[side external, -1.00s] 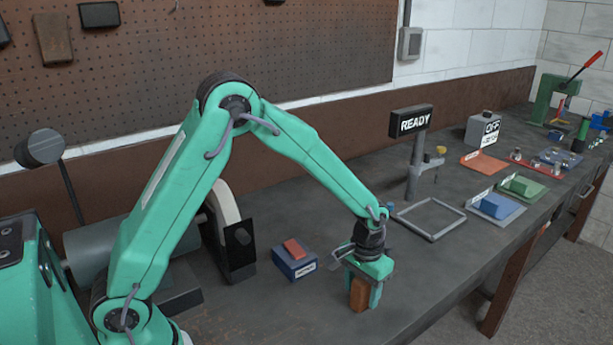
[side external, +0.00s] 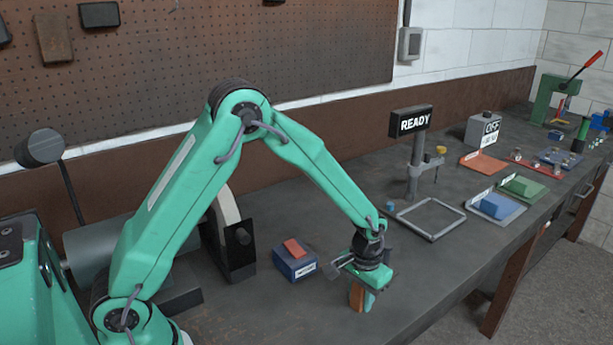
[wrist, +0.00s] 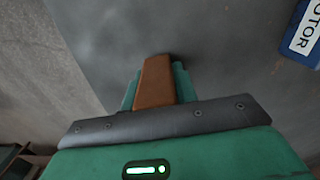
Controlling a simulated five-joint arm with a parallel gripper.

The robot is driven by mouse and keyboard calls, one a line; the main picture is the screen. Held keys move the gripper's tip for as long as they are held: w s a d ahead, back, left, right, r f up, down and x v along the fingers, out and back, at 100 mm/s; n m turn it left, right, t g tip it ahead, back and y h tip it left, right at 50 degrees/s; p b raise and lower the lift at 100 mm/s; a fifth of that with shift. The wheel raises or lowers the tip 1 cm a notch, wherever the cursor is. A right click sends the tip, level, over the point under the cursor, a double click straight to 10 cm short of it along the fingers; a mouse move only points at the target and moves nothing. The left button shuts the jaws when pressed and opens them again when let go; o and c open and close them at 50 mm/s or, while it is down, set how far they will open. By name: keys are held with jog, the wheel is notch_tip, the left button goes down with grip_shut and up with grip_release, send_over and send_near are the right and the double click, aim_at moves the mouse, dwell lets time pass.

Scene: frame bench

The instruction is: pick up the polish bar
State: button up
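The brown polish bar (side external: 356,297) stands upright near the front of the bench in the side view. My gripper (side external: 363,298) points down over it, with its green fingers on either side of the bar. In the wrist view the bar (wrist: 155,82) fills the gap between the fingers of my gripper (wrist: 156,88), and it looks clamped. The fingers hide part of the bar in both views. Whether its lower end touches the bench is hard to tell.
A blue box (side external: 295,262) with a red block on top (side external: 295,249) sits left of my gripper. Coloured trays (side external: 522,189) stand farther right. The bench's front edge is close by.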

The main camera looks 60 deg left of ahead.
jog(key=shift+c, duration=0.8)
jog(key=shift+r, duration=0.2)
jog(key=shift+r, duration=0.55)
jog(key=r, duration=0.3)
jog(key=shift+s+d+r, duration=0.1)
jog(key=shift+s+d, duration=0.15)
jog(key=shift+d, duration=0.1)
jog(key=s+d+r, duration=0.6)
jog(key=s+d, duration=0.1)
jog(key=d, duration=0.1)
jog(key=shift+s+r, duration=0.15)
